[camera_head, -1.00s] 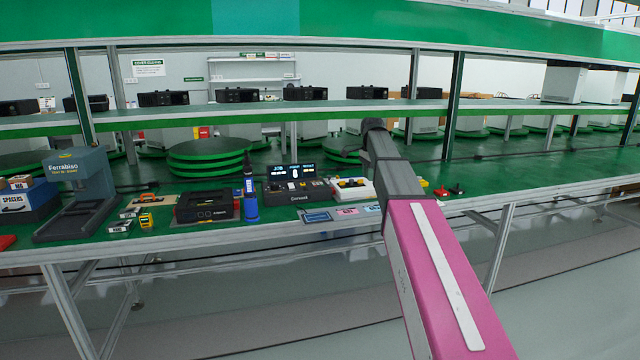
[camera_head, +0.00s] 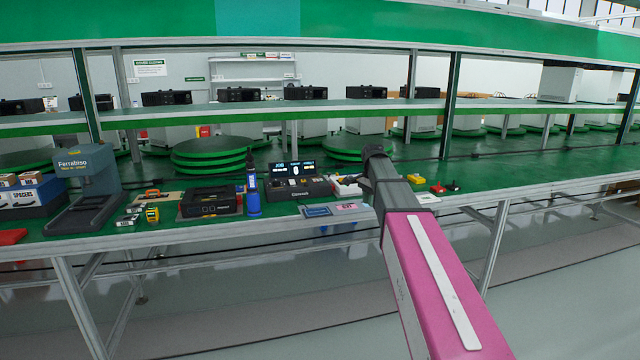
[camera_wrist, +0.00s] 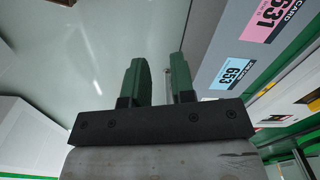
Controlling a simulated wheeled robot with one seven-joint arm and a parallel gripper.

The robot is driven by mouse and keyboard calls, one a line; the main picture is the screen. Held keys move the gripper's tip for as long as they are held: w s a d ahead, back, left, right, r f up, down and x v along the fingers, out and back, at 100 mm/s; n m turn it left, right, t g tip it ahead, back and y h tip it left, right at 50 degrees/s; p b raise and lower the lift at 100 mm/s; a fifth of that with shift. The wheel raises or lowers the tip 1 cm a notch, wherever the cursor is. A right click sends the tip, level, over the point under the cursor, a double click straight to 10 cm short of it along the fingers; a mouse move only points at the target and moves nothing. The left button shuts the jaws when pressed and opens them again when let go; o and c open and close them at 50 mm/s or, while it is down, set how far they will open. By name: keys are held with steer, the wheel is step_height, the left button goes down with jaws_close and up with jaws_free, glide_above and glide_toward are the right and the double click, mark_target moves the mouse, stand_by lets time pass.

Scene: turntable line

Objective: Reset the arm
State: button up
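My gripper (camera_wrist: 160,68) shows in the wrist view as two green fingers on a black bar, parallel with a gap between them. Nothing is between the fingers. They are over the grey floor, just off the bench edge. In the head view my pink and grey arm reaches forward to the bench's front edge at right of centre. My gripper cannot be made out in the head view.
The green bench (camera_head: 520,178) holds a grey Ferrabiso stand (camera_head: 85,175), a black box (camera_head: 208,204), a blue bottle (camera_head: 253,200) and a console (camera_head: 297,190). A pink card (camera_wrist: 272,18) and a blue card (camera_wrist: 234,72) lie near the edge. The floor in front is clear.

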steer(key=s+f+n, duration=1.2)
steer(key=s+f, duration=1.6)
steer(key=shift+s+d, duration=0.15)
steer(key=shift+d, duration=0.05)
